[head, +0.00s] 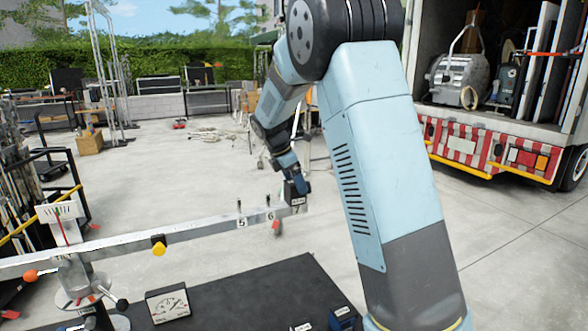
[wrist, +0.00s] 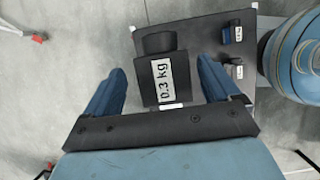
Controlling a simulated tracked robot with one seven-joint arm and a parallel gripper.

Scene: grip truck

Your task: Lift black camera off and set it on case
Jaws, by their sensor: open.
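The black camera (head: 296,190) sits at the far right end of a long grey balance beam (head: 170,236) in the head view. In the wrist view the camera (wrist: 156,68) is a black box with a round lens part and a white "0.3 kg" label. My gripper (wrist: 160,68) is open, with one blue finger on each side of the camera and gaps between. In the head view my gripper (head: 290,174) is at the beam's end, partly hidden by its own wrist. The black case top (head: 250,296) lies below the beam; it also shows in the wrist view (wrist: 205,42).
Small blue weights (head: 342,318) stand on the case's near right side. A dial gauge (head: 168,305) stands on its left, beside the balance's post (head: 78,282). A yellow slider (head: 159,246) hangs on the beam. A truck (head: 500,130) stands at right; the concrete between is open.

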